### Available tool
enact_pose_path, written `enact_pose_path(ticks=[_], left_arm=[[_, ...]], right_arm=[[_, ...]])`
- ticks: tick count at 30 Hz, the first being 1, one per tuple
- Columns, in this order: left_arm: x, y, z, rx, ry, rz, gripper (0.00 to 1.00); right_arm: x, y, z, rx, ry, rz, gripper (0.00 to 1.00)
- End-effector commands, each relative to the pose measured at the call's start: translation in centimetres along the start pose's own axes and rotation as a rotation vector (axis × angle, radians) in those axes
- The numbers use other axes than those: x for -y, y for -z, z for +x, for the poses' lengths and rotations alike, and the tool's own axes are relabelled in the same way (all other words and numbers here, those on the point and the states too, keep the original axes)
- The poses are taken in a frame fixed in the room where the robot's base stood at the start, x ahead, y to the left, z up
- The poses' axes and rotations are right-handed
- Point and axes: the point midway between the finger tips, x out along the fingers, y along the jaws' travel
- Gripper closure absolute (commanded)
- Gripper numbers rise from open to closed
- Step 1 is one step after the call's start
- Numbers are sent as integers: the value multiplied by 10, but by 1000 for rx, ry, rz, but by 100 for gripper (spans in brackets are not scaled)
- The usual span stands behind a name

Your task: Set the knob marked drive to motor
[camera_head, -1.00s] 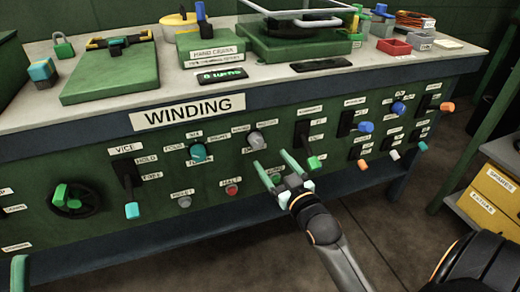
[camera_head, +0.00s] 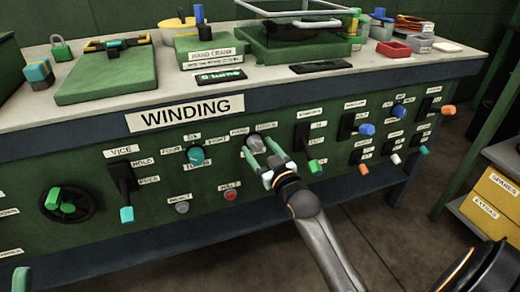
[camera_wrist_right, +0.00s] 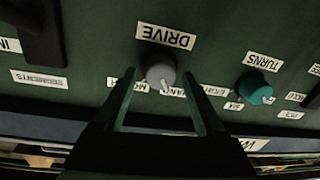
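The drive knob (camera_head: 256,143) is a grey round knob on the green front panel. In the right wrist view the knob (camera_wrist_right: 160,74) appears upside down beside its DRIVE label (camera_wrist_right: 165,36). Its pale pointer is angled toward the HAND label (camera_wrist_right: 180,93); the MOTOR label (camera_wrist_right: 117,84) is on the other side, partly behind a finger. My right gripper (camera_head: 262,152) is open, with its fingers on either side of the knob; the right wrist view shows gaps between knob and fingers. A green piece at the lower left edge (camera_head: 22,280) looks like a left gripper finger; the rest is out of frame.
The teal turns knob (camera_head: 195,155) is left of the drive knob. A green-tipped lever (camera_head: 315,166) stands close on the right. A grey button (camera_head: 182,207) and a red button (camera_head: 231,195) sit below. The worktop (camera_head: 290,79) above carries several items.

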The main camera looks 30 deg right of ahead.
Motion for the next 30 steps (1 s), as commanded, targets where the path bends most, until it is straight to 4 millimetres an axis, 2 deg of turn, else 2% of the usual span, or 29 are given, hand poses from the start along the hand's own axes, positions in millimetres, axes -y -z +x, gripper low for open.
enact_pose_path(ticks=[2,18,30], left_arm=[[0,0,0,0,0,0,50],[0,0,0,-1,3,-2,50],[3,6,6,-2,7,-7,50]], right_arm=[[0,0,0,0,0,0,38],[0,0,0,0,0,1,99],[0,1,0,-1,-1,47,100]])
